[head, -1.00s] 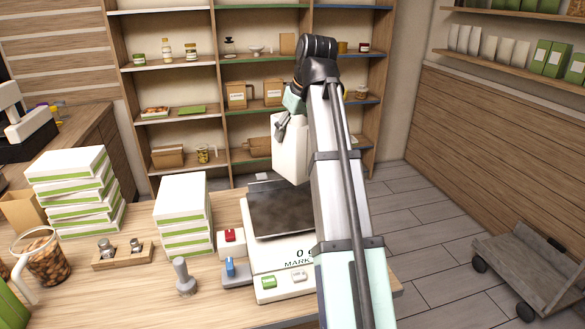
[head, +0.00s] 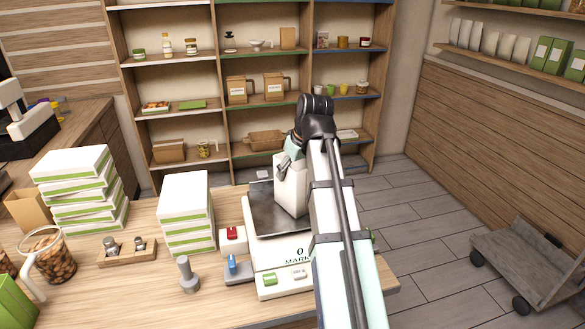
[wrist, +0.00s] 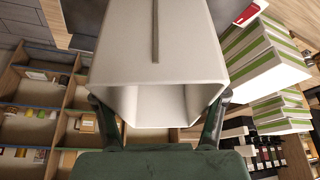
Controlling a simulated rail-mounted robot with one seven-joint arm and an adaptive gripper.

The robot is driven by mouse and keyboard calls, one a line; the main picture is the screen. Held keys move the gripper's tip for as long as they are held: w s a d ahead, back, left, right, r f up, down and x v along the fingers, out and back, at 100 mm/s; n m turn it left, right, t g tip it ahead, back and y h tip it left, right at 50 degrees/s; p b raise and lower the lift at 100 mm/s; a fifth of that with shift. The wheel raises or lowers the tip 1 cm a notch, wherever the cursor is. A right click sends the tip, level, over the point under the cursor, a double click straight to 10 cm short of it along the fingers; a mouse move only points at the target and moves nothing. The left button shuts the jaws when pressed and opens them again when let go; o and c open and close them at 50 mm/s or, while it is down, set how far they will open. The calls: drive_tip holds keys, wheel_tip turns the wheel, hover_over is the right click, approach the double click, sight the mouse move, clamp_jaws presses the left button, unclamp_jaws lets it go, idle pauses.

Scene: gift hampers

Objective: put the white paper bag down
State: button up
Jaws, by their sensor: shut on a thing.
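The white paper bag (head: 290,191) is upright at the dark pan of the weighing scale (head: 262,216) on the wooden counter. Its base is at or just above the pan; I cannot tell if it touches. My gripper (head: 287,163) is shut on the bag near its top. In the wrist view the bag (wrist: 155,60) fills the middle, its open mouth facing the camera, with gripper fingers (wrist: 160,128) on both sides. My arm hides the right part of the bag and scale.
Stacks of white and green boxes (head: 185,212) stand left of the scale. A stamp (head: 187,275), a blue-topped tool (head: 233,266) and a red-and-white box (head: 233,238) are close to the scale's left side. Shelves (head: 245,106) stand behind the counter. A cart (head: 535,266) is on the floor right.

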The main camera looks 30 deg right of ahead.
drive_tip(key=shift+f, duration=0.1)
drive_tip(key=o, duration=1.8)
drive_tip(key=b+v, duration=0.3)
drive_tip(key=v, duration=0.9)
